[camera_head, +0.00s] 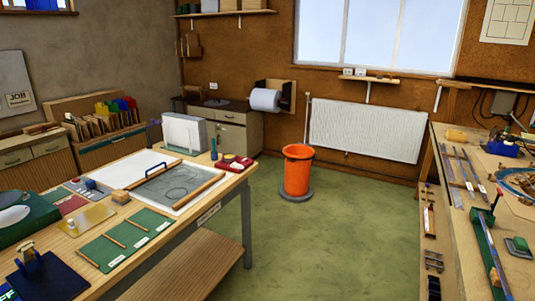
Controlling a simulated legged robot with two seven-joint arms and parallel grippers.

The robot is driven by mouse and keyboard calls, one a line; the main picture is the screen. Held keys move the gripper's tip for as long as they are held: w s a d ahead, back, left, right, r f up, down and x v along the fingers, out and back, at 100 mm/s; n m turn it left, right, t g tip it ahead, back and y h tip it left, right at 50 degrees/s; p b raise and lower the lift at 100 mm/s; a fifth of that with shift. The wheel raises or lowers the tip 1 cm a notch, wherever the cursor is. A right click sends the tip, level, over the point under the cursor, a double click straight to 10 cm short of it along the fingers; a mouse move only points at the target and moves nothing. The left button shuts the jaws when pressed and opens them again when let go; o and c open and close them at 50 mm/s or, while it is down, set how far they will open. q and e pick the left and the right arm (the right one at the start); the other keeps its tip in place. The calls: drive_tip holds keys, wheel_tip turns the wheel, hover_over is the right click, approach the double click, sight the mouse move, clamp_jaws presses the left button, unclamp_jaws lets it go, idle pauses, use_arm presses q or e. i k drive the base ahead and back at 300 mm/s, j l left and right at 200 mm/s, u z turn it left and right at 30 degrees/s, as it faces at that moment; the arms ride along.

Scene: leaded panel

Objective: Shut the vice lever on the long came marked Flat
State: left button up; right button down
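On the right bench, a long narrow green fixture (487,243) runs toward the front edge. A dark lever with a red tip (496,199) stands up at its far part; this looks like the vice lever. A pale grey strip (498,272) lies along the fixture's near part; I cannot tell whether it is the long came or how it sits in the jaws. Several long grey strips (462,172) lie farther back on the same bench. No marking Flat is readable. Neither of my grippers shows.
A left bench (207,206) holds a white board, green mats (125,238) and wood strips. An orange bin (297,172) stands on the green floor near the radiator (366,131). The floor between the benches (330,245) is clear.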

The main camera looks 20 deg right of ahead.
sight(500, 193)
drive_tip(key=i+l+z, duration=0.2)
drive_tip(key=z, duration=0.25)
drive_tip(key=i+z, duration=0.75)
drive_tip(key=z, duration=0.2)
drive_tip(key=i+l, duration=0.55)
drive_tip(key=i+u, duration=0.05)
drive_tip(key=i, duration=0.1)
